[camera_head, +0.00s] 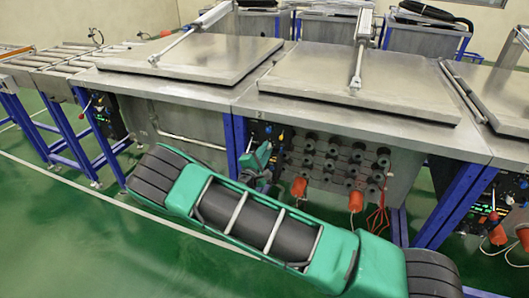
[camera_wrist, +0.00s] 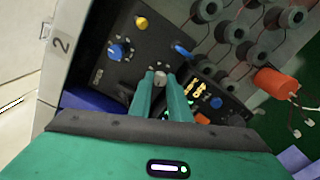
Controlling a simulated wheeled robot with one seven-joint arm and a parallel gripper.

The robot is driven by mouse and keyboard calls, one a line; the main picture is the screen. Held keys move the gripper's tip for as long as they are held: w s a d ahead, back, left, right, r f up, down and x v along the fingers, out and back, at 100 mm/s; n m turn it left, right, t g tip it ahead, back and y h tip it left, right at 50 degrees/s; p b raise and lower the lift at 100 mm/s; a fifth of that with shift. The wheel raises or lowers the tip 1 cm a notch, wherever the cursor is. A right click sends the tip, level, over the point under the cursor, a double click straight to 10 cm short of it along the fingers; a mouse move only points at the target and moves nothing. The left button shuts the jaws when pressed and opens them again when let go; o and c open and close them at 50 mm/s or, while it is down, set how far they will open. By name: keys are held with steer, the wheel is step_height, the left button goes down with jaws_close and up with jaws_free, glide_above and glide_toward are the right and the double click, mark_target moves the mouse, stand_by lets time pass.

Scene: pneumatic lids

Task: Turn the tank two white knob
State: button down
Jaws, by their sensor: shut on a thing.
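The white knob (camera_wrist: 160,77) sits on the black control panel (camera_wrist: 125,65) of the tank marked 2. My gripper (camera_wrist: 161,82) has its two green fingertips closed on either side of the knob in the wrist view. In the head view my gripper (camera_head: 262,160) is at the panel under the second tank (camera_head: 340,85), and my arm covers much of the panel there. The knob itself cannot be made out in the head view.
A blue knob (camera_wrist: 117,51), a yellow knob (camera_wrist: 141,22) and a blue switch (camera_wrist: 182,49) are close by. A lit display (camera_wrist: 200,89) is at the right. Several dark round fittings (camera_head: 333,150) and orange plugs (camera_head: 299,187) stick out beside the panel.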

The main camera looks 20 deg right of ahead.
steer(key=shift+a+f, duration=0.15)
steer(key=shift+a, duration=0.15)
steer(key=c, duration=1.7)
jaws_free()
steer(key=shift+w, duration=0.1)
steer(key=shift+o, duration=0.2)
steer(key=shift+d, duration=0.15)
steer(key=v, duration=1)
steer(key=shift+s+a, duration=0.25)
steer(key=shift+s, duration=0.05)
